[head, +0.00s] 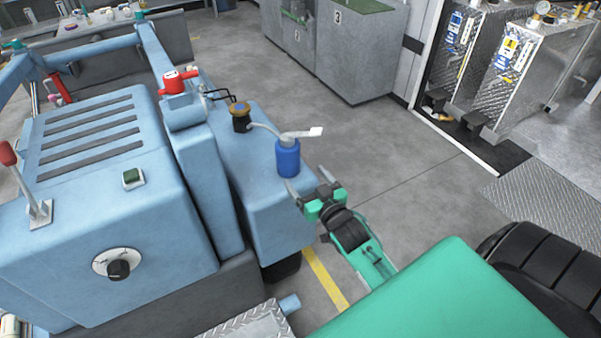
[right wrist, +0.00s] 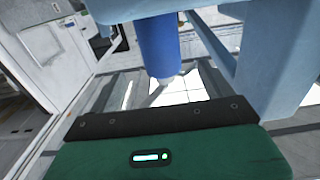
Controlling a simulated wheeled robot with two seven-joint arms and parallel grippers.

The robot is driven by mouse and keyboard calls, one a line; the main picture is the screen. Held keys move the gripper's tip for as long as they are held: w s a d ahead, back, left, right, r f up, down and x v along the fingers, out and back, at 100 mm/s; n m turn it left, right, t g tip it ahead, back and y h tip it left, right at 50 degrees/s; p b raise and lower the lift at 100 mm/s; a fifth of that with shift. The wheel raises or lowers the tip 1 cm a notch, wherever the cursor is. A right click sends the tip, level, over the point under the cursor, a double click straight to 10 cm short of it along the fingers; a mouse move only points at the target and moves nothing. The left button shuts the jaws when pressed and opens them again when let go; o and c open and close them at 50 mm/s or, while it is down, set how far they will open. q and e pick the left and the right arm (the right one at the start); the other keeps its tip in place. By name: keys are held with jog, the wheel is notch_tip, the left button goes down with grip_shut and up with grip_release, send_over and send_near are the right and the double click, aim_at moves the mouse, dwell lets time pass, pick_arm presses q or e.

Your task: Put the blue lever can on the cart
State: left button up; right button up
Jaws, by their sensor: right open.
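The blue lever can (head: 288,157), with a white lever and spout on top, stands upright on the light blue machine's (head: 275,210) right-hand ledge, near its edge. My right gripper (head: 308,182) is open beside the can, on its near right side, with its two fingers pointing toward it. In the right wrist view the can (right wrist: 160,45) shows at the top, in line with the gap between the open fingers (right wrist: 165,90). Whether the fingers touch it I cannot tell. I cannot make out for sure which thing is the cart. My left gripper is not in view.
A dark can with an orange-brown top (head: 240,117) and a red object (head: 178,82) stand on the machine, left of the blue can. Grey cabinets (head: 360,55) and metal tanks (head: 515,70) stand at the back. The floor (head: 400,150) between is clear.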

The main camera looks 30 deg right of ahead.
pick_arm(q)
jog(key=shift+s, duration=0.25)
pick_arm(e)
jog(key=shift+s, duration=0.4)
